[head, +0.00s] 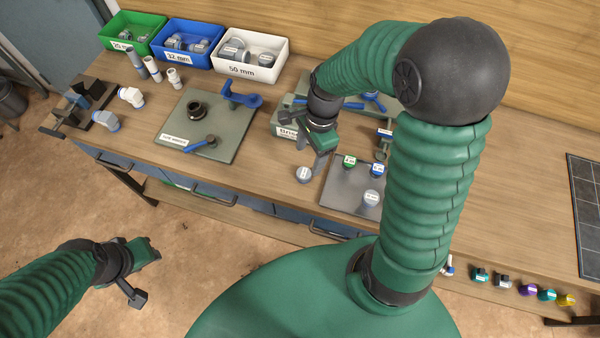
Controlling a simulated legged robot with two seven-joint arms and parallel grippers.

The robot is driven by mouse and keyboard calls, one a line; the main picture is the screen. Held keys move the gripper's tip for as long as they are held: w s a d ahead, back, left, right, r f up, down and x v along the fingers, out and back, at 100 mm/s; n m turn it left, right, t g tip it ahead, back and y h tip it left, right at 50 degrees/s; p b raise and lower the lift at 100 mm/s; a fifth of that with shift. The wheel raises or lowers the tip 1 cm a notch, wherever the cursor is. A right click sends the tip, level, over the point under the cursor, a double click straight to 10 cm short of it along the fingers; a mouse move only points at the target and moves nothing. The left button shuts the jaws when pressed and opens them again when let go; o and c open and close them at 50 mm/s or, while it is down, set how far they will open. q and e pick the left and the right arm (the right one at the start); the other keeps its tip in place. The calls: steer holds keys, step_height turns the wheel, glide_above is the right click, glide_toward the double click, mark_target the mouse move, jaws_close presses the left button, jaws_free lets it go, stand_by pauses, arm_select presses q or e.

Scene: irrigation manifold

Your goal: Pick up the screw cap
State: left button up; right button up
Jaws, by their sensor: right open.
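A light grey screw cap (303,174) stands on the bench just left of a grey plate (345,190). On the plate are a green-topped cap (348,162), a blue-topped cap (376,170) and another light grey cap (372,198). I cannot tell which cap the task means. My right gripper (310,158) is open, fingers pointing down, right above and beside the loose grey cap; I cannot tell if they touch. My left gripper (146,275) hangs over the floor in front of the bench, away from the caps; its jaw gap is unclear.
A mat (225,135) with a black fitting and blue tools lies left. Green (133,32), blue (188,45) and white (250,55) bins stand at the back. My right arm hides part of the bench.

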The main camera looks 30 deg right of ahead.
mark_target(304, 172)
steer(key=f, duration=0.6)
steer(key=w+f, duration=0.1)
steer(key=f, duration=0.3)
steer(key=shift+a, duration=0.25)
steer(key=shift+w+f, duration=0.15)
steer(key=shift+a, duration=0.1)
steer(key=c, duration=0.5)
jaws_close()
